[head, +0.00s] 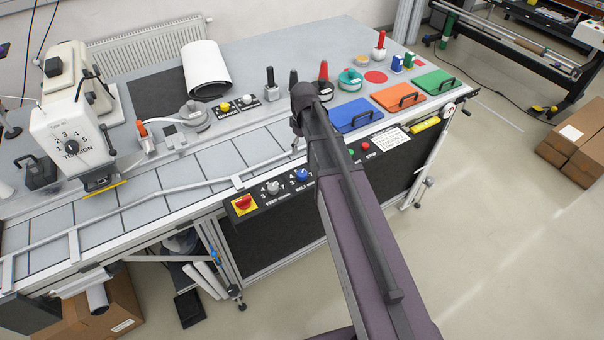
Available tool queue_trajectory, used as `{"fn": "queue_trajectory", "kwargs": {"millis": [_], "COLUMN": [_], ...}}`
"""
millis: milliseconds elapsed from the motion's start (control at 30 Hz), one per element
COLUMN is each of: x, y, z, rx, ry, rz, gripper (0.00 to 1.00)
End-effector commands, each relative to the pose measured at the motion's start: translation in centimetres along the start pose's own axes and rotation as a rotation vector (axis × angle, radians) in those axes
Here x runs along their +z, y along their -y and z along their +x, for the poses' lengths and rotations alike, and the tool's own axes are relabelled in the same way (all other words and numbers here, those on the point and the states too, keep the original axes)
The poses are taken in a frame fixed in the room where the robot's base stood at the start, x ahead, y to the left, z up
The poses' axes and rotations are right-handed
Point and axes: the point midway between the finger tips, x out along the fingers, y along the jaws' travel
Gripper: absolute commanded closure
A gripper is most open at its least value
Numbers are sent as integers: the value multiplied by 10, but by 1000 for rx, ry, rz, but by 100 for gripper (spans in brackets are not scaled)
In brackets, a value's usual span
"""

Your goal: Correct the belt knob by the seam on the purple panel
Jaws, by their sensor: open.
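A dark, near-black control panel (255,222) runs along the front edge of the sewing table; it does not look purple from here. A blue knob (302,175) stands on it above the lettering BELT, with numerals around it. Its pointer is too small to read. A grey knob (273,188) marked FEED sits to its left. My purple-grey arm reaches up from the bottom and covers the panel just right of the blue knob. I cannot make out my gripper; the far end of the arm hides it.
A red switch on a yellow plate (243,204) is at the panel's left end. Green and red buttons (365,146) lie right of my arm. A sewing head (70,140) stands at the left.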

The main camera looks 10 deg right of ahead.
Motion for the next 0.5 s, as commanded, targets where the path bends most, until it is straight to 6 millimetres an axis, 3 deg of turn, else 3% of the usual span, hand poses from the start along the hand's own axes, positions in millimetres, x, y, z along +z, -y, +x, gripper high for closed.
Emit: {"fn": "queue_trajectory", "kwargs": {"millis": [500], "x": [0], "y": [0], "z": [11], "rx": [0], "ry": [0], "rz": [3], "gripper": [12]}}
